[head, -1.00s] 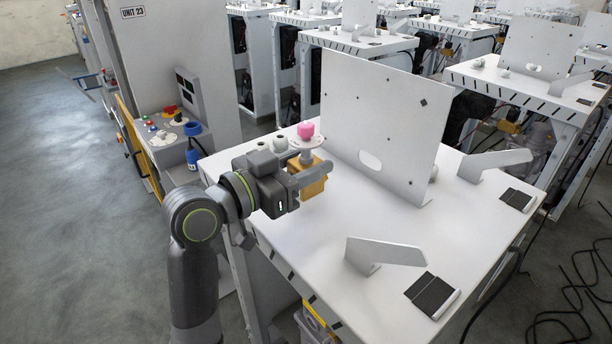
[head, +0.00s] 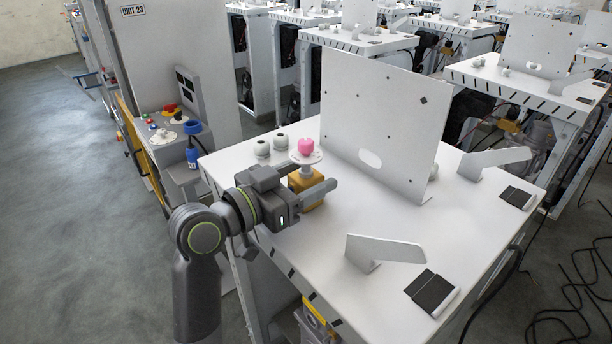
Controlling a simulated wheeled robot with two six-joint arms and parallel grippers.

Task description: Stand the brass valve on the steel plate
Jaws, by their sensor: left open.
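The brass valve (head: 310,189) is a gold block with a stem, a pale round disc and a pink knob (head: 306,146) on top. It is upright near the back left of the light grey tabletop (head: 385,215) and appears to rest there. My left gripper (head: 312,181) is open, with its fingers on either side of the valve's body. The near finger and the gripper hide part of the body and its foot. I cannot make out a separate steel plate under the valve. My right gripper is not in view.
A tall upright panel (head: 380,115) stands just right of the valve. Two small round knobs (head: 271,147) sit behind it. Two angled brackets (head: 385,249) (head: 495,160) and dark pads (head: 432,292) (head: 516,198) are farther right. The tabletop's middle is clear.

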